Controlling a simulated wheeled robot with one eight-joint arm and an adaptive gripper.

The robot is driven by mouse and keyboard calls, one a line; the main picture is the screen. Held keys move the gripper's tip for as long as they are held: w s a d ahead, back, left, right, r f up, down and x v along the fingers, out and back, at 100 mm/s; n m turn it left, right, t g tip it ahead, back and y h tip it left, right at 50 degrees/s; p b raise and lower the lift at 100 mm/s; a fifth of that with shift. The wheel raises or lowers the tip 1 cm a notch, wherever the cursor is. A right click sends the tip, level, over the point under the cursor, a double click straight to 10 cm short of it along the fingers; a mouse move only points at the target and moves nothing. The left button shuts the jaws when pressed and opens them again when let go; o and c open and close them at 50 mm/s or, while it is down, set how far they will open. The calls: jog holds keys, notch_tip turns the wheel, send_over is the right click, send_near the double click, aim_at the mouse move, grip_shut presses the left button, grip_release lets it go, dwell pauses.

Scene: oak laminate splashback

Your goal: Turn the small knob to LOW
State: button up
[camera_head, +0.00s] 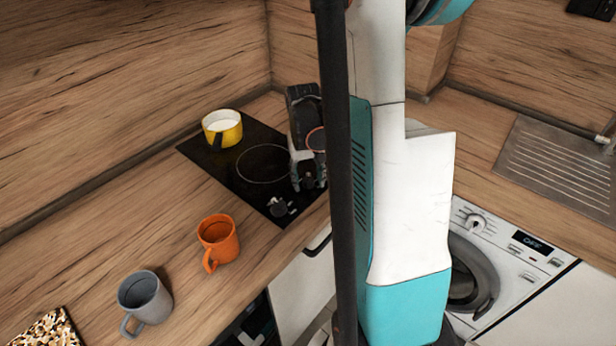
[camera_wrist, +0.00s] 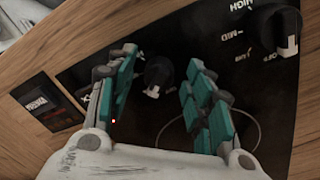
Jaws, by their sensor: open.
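The small black knob (camera_wrist: 158,74) sits on the dark cooktop panel in the wrist view, with a short light-marked pointer at its lower edge. My gripper (camera_wrist: 161,60) is open, its two teal-padded fingers on either side of this knob with gaps visible; I cannot tell whether the tips reach down to its height. A larger black knob (camera_wrist: 274,30) is at the upper right, beside printed HIGH and MID and a partly hidden label. In the head view my gripper (camera_head: 308,182) is over the cooktop's right corner and hides the small knob; another knob (camera_head: 280,207) shows nearby.
An orange mug (camera_head: 218,243) and a grey mug (camera_head: 146,297) stand on the wooden counter. A dark labelled badge (camera_wrist: 42,102) is left of my fingers.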

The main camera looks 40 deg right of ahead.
aim_at(305, 180)
notch_tip(305, 180, up, 12)
jog(key=shift+w+a, duration=0.15)
jog(key=shift+a, duration=0.1)
dwell(0.3)
dwell(0.4)
jog(key=w+a+r+n+t+h, duration=0.4)
jog(key=w+a+r+n+t, duration=0.4)
jog(key=w+r, duration=0.45)
jog(key=s+a+f+m+t+y+b, duration=0.1)
jog(key=s+a, duration=0.4)
jog(key=a, duration=0.2)
jog(key=s+a+f+t+y+b, duration=0.15)
jog(key=s+a, duration=0.25)
jog(key=a, duration=0.4)
jog(key=s+a+f+g+y+p, duration=0.1)
jog(key=s+f, duration=0.1)
jog(key=s, duration=0.3)
jog(key=s+a+f+g+y+p, duration=0.1)
jog(key=s+a+g, duration=0.1)
jog(key=s, duration=0.4)
jog(key=shift+a+f, duration=0.15)
jog(key=shift+f, duration=0.2)
